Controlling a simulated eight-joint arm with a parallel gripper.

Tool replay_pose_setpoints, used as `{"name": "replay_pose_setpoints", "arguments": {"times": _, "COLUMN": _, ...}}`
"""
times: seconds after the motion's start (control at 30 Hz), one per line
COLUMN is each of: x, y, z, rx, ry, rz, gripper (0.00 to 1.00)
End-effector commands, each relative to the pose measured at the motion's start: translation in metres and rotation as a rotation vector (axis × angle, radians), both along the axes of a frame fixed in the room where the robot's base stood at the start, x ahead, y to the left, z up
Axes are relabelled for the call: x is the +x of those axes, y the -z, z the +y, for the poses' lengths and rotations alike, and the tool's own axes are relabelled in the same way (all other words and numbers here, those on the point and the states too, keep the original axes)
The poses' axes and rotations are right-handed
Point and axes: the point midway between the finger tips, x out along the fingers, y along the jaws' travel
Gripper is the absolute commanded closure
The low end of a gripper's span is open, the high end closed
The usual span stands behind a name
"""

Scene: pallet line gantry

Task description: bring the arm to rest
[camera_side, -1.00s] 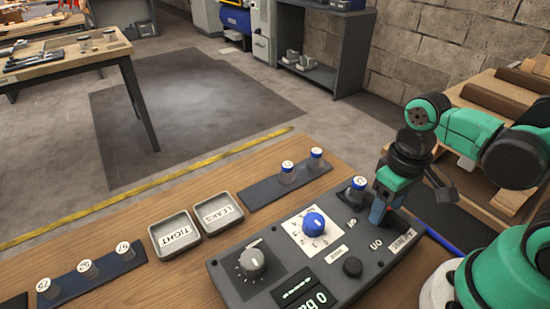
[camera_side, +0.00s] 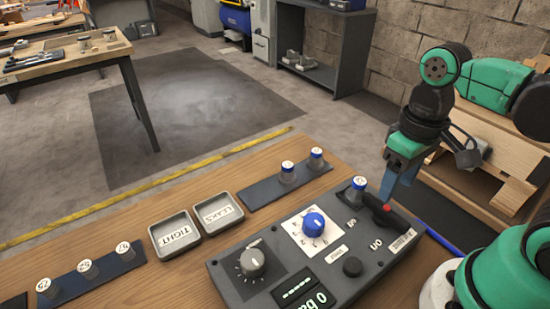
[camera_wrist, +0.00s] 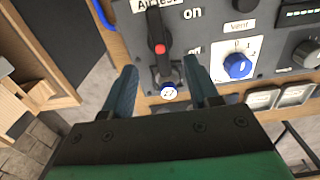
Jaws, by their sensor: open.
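My gripper (camera_side: 397,198) is above the right end of the grey control panel (camera_side: 222,287), raised clear of it. In the wrist view its two blue fingers stand apart and empty (camera_wrist: 163,75). A black lever with a red part (camera_side: 387,209) is on the panel below the fingers; it also shows between them in the wrist view (camera_wrist: 160,48). A blue-capped vial (camera_side: 358,190) stands at the panel's far edge; its cap reads 27 in the wrist view (camera_wrist: 168,92).
The panel carries a blue knob (camera_side: 314,224), a grey knob (camera_side: 252,263) and a black button (camera_side: 352,266). Two trays, LEAKS (camera_side: 237,222) and TIGHT (camera_side: 160,248), lie left of it. Vials stand in a far rack (camera_side: 262,194) and a left rack (camera_side: 72,291).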

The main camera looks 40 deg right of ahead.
Motion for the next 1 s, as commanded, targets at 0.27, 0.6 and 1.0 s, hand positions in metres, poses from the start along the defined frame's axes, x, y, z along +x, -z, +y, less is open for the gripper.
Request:
{"name": "replay_pose_setpoints", "arguments": {"times": 0.27, "x": 0.0, "y": 0.0, "z": 0.0, "rx": 0.0, "ry": 0.0, "rz": -0.001, "gripper": 0.46}}
{"name": "replay_pose_setpoints", "arguments": {"times": 0.6, "x": 0.06, "y": -0.012, "z": 0.0, "rx": -0.002, "ry": -0.011, "rz": -0.458, "gripper": 0.46}}
{"name": "replay_pose_setpoints", "arguments": {"times": 1.0, "x": 0.079, "y": -0.024, "z": 0.0, "rx": -0.005, "ry": -0.016, "rz": -0.624, "gripper": 0.46}}
